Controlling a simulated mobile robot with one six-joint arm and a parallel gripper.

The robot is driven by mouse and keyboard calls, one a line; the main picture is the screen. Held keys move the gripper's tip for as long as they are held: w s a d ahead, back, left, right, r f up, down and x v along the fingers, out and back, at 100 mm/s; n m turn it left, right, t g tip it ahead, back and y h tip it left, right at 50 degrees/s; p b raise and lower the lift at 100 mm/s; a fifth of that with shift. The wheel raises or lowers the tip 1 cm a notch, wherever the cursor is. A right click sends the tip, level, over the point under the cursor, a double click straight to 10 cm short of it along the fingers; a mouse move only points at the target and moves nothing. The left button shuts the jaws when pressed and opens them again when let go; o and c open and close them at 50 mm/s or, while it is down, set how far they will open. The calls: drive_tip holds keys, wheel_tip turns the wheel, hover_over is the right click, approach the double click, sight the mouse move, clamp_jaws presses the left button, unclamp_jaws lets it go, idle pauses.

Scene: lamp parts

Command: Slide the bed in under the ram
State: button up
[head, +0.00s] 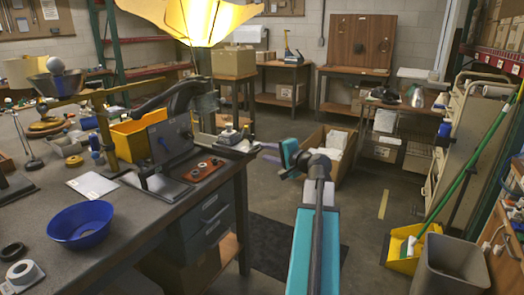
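My gripper (264,152) is to the right of the plate, beyond the bench edge, pointing left. Its two fingers look apart with nothing between them. It touches neither plate nor press.
A lit yellow lampshade (195,18) hangs over the press. A cardboard box (330,152) stands on the floor behind my arm. The floor at right centre is free.

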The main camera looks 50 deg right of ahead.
sight(260, 150)
drive_tip(key=shift+x, duration=3)
drive_tip(key=shift+c, duration=0.5)
clamp_jaws()
